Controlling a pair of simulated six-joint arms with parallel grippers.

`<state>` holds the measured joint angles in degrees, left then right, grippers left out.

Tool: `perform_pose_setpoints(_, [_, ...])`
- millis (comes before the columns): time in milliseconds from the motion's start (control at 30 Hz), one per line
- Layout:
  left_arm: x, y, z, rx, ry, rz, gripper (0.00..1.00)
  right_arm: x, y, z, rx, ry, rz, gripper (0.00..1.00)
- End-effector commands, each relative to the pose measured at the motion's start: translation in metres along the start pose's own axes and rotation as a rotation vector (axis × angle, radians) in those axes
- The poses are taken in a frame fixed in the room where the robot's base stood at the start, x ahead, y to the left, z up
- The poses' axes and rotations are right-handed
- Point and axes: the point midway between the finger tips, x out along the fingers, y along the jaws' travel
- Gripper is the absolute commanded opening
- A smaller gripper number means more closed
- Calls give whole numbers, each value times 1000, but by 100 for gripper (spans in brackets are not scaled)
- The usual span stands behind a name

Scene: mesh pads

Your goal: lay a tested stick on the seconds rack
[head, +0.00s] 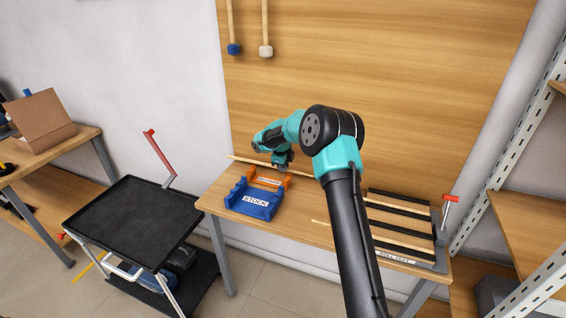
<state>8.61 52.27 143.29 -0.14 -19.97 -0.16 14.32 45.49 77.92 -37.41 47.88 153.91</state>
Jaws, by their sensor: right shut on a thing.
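A long pale wooden stick (240,159) runs crosswise at the back left of the workbench. My right gripper (282,167) is shut on it near the middle of its visible length. An orange rack (255,177) with a white label too small to read stands just in front of and below the stick. I cannot tell whether the stick touches it. A blue rack (256,208) labelled STOCK stands in front of the orange one and looks empty. My left gripper is out of view.
The roll test board (399,237) with black and pale strips lies at the right of the workbench (310,200), with a red-handled lever (449,199) beside it. A black cart (130,220) stands left.

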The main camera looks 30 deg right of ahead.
Motion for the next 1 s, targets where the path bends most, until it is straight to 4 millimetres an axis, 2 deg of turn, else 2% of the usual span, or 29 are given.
perform_pose_setpoints(400, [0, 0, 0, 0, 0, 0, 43, 29, 6, 0, 0, 2, 0, 0])
perform_pose_setpoints(867, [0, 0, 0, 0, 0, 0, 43, 34, 7, 0, 0, 1, -1, 0])
perform_pose_setpoints(900, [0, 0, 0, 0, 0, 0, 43, 34, 7, 0, 0, 1, -1, 18])
perform_pose_setpoints(1000, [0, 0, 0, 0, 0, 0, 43, 34, 7, 0, 0, 1, -1, 28])
